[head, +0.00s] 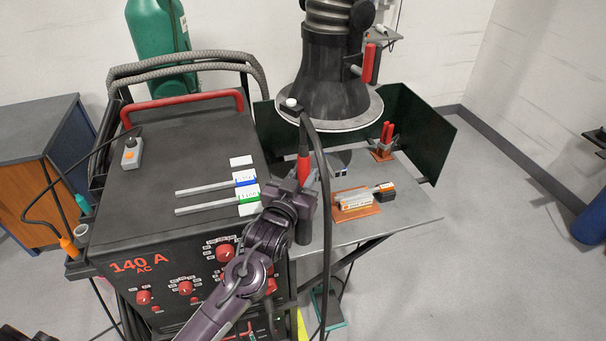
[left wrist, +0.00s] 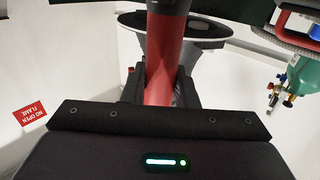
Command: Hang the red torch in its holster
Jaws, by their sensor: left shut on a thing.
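The red torch (head: 304,166) stands roughly upright over the left part of the grey metal table, with a black cable looping up from its top. My left gripper (head: 300,187) is shut around it. In the left wrist view, the red torch body (left wrist: 165,68) rises between the fingers. A dark upright cylinder (head: 304,232) shows just below the gripper at the table's front left edge; I cannot tell whether it is the holster or part of the torch. My right gripper is not in view.
A welding machine (head: 190,150) with two rods on top stands left of the table (head: 390,235). An orange jig (head: 355,204) and a red-handled tool (head: 385,140) sit on the table. A black fume hood (head: 332,85) hangs close above. The table's front right is clear.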

